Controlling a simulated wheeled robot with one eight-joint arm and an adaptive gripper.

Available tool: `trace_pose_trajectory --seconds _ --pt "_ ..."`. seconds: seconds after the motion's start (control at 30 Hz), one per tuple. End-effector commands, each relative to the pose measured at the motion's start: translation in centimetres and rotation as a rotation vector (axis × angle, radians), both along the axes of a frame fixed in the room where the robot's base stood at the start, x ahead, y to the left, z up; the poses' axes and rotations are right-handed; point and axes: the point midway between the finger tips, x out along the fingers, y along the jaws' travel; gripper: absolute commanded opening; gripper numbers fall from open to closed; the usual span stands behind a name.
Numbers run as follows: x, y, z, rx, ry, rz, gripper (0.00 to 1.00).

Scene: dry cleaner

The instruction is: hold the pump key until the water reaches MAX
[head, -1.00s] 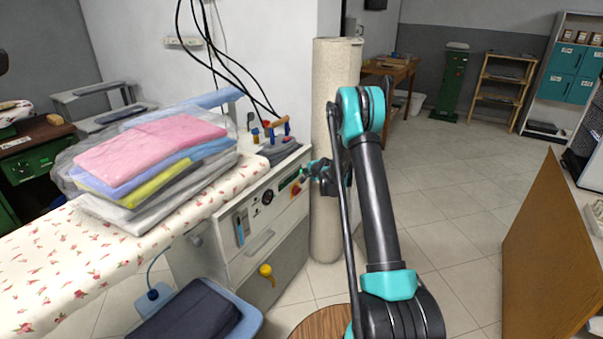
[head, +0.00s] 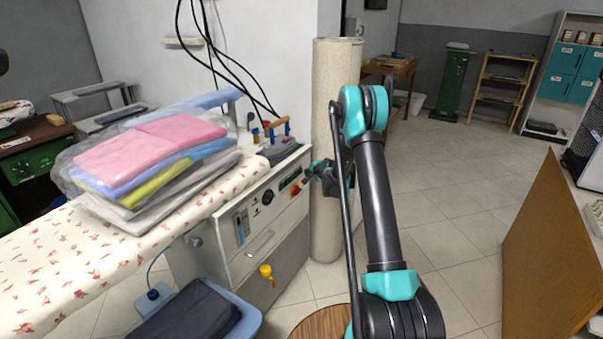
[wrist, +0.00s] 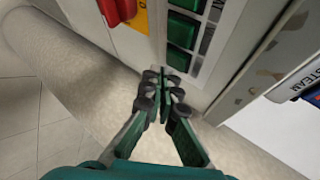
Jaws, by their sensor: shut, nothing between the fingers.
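The ironing station's control panel (head: 267,205) faces me at the end of the board. In the wrist view a column of green keys (wrist: 184,29) shows on it, with labels too blurred to read, so I cannot tell which is the pump key. My gripper (wrist: 165,76) is shut and empty, its fingertips at the lowest green key in that view; I cannot tell whether they touch it. In the head view my gripper (head: 309,174) is at the panel's right end. A narrow upright gauge (head: 240,230) is at the panel's left; its level and MAX mark are too small to read.
A red knob (wrist: 116,10) on a yellow plate is beside the keys. A beige column (head: 326,235) stands close to the panel's right side. Folded bagged clothes (head: 150,165) lie on the floral board (head: 60,255). A yellow tap (head: 266,271) sticks out below the panel.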

Motion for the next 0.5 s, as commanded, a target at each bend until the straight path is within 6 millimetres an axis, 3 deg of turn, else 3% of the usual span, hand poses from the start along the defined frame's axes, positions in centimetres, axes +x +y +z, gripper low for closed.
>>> trace_pose_trajectory --seconds 0.5 --pt "-0.46 -0.64 -0.03 -0.001 0.001 -0.001 0.00"
